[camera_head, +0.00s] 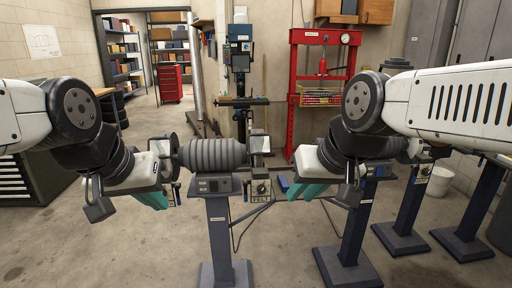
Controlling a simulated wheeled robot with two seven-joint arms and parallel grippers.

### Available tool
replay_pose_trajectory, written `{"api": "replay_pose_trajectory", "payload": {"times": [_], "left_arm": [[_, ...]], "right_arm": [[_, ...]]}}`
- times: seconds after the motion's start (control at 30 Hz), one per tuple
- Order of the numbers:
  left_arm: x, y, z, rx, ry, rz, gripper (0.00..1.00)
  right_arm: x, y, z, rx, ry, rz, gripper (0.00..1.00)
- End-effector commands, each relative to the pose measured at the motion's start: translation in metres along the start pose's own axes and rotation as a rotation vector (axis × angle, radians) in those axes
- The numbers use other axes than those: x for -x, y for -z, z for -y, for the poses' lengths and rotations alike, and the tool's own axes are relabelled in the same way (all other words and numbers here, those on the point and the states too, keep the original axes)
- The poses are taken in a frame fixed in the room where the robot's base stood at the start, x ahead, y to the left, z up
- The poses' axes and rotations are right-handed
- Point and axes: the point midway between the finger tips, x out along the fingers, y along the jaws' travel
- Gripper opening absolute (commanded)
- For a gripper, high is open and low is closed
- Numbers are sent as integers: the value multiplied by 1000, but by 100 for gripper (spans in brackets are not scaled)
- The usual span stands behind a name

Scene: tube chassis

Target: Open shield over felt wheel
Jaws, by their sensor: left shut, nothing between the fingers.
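A bench grinder with a grey ribbed motor body (212,154) stands on a pedestal in the middle of the head view. A pale, clear shield (160,148) shows at its left end and another pale shield (259,144) at its right end. I cannot tell which end carries the felt wheel; the wheels are mostly hidden. My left gripper (155,197), with teal fingers, is shut and empty, low in front of the grinder's left end. My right gripper (305,190), also teal, is to the right of the grinder, apart from it; its jaw opening is unclear.
More pedestals (352,225) with machines stand at the right, partly hidden by my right arm. A red press (322,85) and a drill press (239,75) stand behind. A drawer cabinet (18,180) is at the left. The floor at the front left is clear.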

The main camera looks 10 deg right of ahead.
Motion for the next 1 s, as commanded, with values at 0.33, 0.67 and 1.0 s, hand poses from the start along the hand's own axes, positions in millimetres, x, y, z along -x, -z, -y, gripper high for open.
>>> {"api": "replay_pose_trajectory", "payload": {"times": [0.33, 0.67, 1.0], "left_arm": [[0, 0, 0, 0, 0, 0, 0], [0, 0, 0, 0, 0, 0, 0], [0, 0, 0, 0, 0, 0, 0]], "right_arm": [[-78, 105, -6, -366, -24, -160, 0], [-205, 207, 2, -921, 219, -346, 0], [-321, 251, 9, -1615, 718, -373, 0]]}}
